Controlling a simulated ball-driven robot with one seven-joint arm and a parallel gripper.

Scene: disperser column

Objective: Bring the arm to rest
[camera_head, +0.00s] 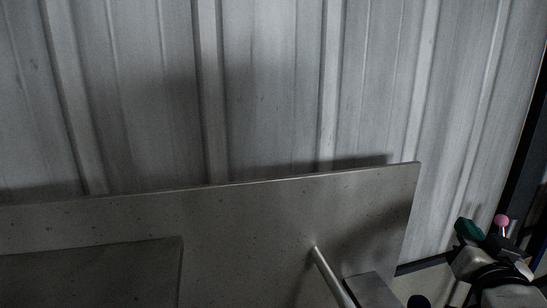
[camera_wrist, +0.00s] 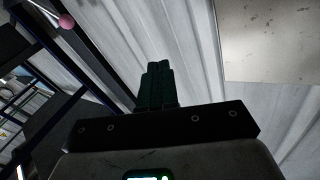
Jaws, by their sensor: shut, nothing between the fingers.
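My gripper shows in the wrist view (camera_wrist: 157,68), with its two dark green fingers side by side, closed together and empty. In the head view my arm is folded at the lower right edge, with a dark green part (camera_head: 468,231) that looks like the gripper; its fingers cannot be made out there. Nothing is seen touching the fingers in either view.
A pale ribbed metal wall (camera_head: 270,90) fills the background. A grey speckled panel (camera_head: 250,215) stands before it, left of my arm; a pale rod (camera_head: 332,277) is in front. A pink ball on a stick (camera_head: 501,220) is beside the arm; the wrist view also shows a pink ball (camera_wrist: 66,21).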

